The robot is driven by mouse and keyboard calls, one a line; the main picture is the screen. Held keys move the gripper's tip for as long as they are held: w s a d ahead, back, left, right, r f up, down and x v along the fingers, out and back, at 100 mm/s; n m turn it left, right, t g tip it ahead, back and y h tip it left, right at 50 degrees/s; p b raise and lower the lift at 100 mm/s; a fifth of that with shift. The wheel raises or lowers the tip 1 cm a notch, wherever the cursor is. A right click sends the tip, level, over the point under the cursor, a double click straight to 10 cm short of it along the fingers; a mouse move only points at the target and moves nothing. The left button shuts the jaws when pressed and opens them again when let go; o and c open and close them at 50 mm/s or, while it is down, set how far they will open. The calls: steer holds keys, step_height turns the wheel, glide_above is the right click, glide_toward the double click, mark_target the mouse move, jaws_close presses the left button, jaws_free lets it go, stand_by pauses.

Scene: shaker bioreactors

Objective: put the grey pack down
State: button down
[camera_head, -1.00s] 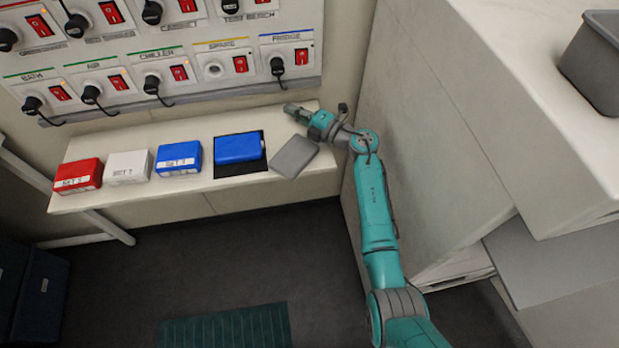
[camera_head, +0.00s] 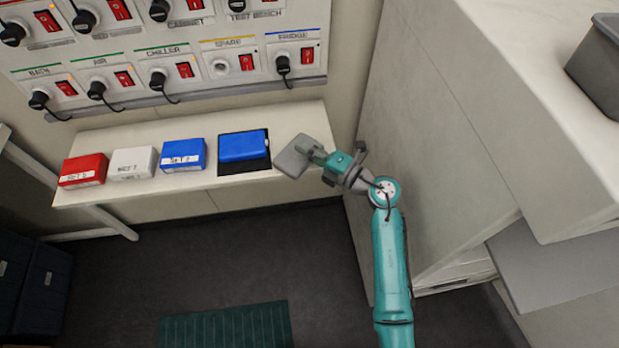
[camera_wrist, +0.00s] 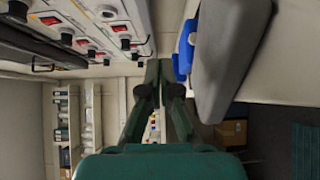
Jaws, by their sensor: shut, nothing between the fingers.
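The grey pack (camera_head: 287,161) lies flat and turned at an angle near the right end of the white shelf (camera_head: 315,122). My gripper (camera_head: 306,151) overlaps the pack's right part in the head view, reaching in from the right. Its fingers are shut with nothing between them. In the wrist view the grey pack (camera_wrist: 228,50) stands large and close, to the right of my shut gripper (camera_wrist: 160,72), apart from the fingers' grip. Part of the pack's right side is hidden behind the gripper in the head view.
A blue pack (camera_head: 243,146) lies on a black mat (camera_head: 247,168) left of the grey one. Another blue box (camera_head: 183,155), a white box (camera_head: 132,163) and a red box (camera_head: 83,171) stand further left. A socket panel (camera_head: 190,60) rises behind; a tall cabinet wall (camera_head: 440,150) stands right.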

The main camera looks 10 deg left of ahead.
mark_target(305, 168)
steer(key=s+f, duration=0.1)
steer(key=s, duration=0.1)
steer(key=s+d+f, duration=0.1)
steer(key=s+f, duration=0.1)
steer(key=s+d+f, duration=0.1)
steer(key=s, duration=0.1)
steer(key=shift+s+f, duration=0.35)
steer(key=shift+s, duration=0.05)
steer(key=shift+w+a+f, duration=0.15)
steer(key=shift+w+a, duration=0.05)
steer(key=shift+w, duration=0.3)
steer(key=shift+w+a, duration=0.2)
steer(key=shift+w, duration=0.55)
steer(key=shift+w+a, duration=0.2)
steer(key=shift+w, duration=0.5)
